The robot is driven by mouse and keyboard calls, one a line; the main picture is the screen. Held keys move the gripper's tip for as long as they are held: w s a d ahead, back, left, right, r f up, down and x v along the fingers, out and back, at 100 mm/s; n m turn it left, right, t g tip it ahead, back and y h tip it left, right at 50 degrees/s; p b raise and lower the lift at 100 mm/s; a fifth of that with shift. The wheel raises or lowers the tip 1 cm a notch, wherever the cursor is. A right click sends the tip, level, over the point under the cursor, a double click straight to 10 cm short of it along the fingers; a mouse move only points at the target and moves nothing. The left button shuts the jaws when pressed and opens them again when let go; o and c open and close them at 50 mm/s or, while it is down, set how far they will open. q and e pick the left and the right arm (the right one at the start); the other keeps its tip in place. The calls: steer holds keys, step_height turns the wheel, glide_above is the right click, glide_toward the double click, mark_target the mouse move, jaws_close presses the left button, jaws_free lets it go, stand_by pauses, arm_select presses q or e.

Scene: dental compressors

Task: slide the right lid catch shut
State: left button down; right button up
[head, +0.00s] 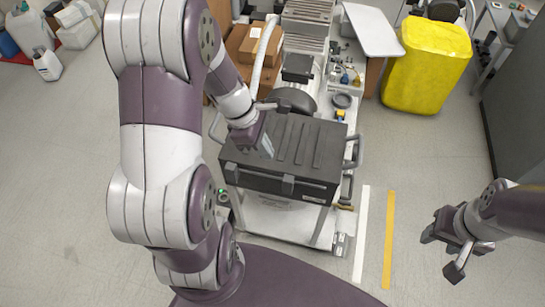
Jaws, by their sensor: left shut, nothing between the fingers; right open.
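The dark grey box with a ribbed lid (300,145) sits on the compressor unit in the middle, its lid lying closed. My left gripper (266,149) is shut and empty, over the left part of the lid; contact cannot be told. My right gripper (443,256) is open and empty, above the floor at the lower right, well apart from the box.
A grey handle (354,151) sticks out on the box's right side. Behind the box are a dark round part (295,100) and cardboard boxes (255,43). A yellow bin (427,65) stands at the back right. Floor with white and yellow stripes (388,240) lies clear between box and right gripper.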

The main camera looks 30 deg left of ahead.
mark_target(288, 183)
arm_select(q)
steer(key=s+a+b, duration=0.1)
steer(key=a+b, duration=0.3)
steer(key=a, duration=0.2)
steer(key=b+x, duration=0.1)
steer(key=x, duration=0.5)
steer(key=b+x, duration=0.1)
steer(key=x, duration=0.2)
steer(key=shift+s+d+f+b, duration=0.1)
steer(key=shift+d+f+b, duration=0.15)
steer(key=shift+d+b, duration=0.15)
steer(key=d, duration=0.1)
steer(key=w+d, duration=0.1)
steer(key=d, duration=0.1)
steer(key=shift+d, duration=0.55)
